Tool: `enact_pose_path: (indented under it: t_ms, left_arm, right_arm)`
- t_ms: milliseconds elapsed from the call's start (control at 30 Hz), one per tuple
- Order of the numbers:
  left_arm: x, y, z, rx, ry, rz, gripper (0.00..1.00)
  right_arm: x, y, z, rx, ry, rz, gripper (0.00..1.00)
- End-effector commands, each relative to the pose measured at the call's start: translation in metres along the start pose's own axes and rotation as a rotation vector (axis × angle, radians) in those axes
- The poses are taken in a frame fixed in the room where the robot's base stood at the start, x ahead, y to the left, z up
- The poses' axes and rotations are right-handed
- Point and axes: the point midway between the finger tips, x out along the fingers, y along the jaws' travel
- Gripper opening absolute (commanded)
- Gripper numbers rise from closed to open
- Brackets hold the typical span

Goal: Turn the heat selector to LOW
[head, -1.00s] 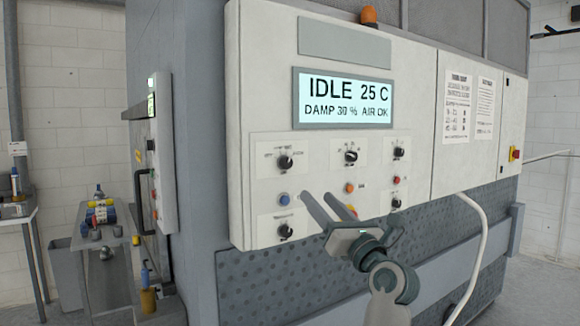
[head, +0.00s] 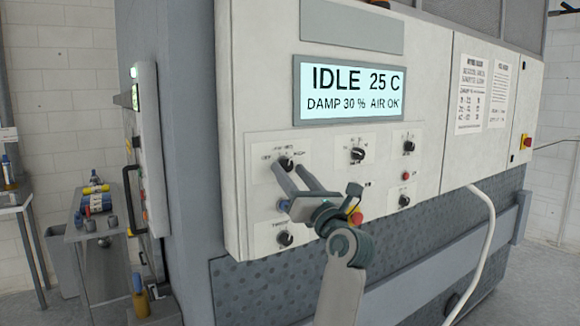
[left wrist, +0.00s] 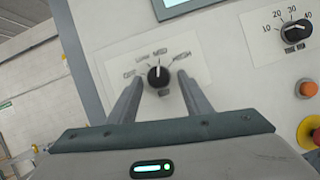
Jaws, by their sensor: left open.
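The heat selector (head: 286,164) is a black round knob at the upper left of the white control panel. In the left wrist view the knob (left wrist: 158,76) sits among four printed labels, and its white pointer mark points up, about at the MED label. Small label text is blurred. My left gripper (head: 289,170) is open in front of the panel at this knob. In the left wrist view the fingers of my left gripper (left wrist: 159,80) stand on either side of the knob with gaps; whether the tips reach its depth I cannot tell. My right gripper is not in view.
Other knobs (head: 357,154) and (head: 285,238) are on the panel, with a red-and-yellow button (head: 355,216) near my wrist. The display (head: 349,92) reads IDLE 25 C. A white hose (head: 487,230) hangs at right. A cart (head: 92,232) stands at left.

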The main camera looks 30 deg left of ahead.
Motion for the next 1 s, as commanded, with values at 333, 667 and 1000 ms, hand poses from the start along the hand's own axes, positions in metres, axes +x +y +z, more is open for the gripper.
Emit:
enact_pose_path:
  t_ms: [333,667,1000]
  left_arm:
    - [0.002,0.001,0.0,-0.001,0.0,-0.001,0.45]
    - [0.002,0.001,0.001,-0.001,0.0,-0.001,0.04]
    - [0.001,0.0,-0.001,-0.028,-0.001,0.01,0.04]
  right_arm:
    - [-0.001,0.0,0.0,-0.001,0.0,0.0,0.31]
    - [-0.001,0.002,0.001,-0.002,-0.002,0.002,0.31]
    - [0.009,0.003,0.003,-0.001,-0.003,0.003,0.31]
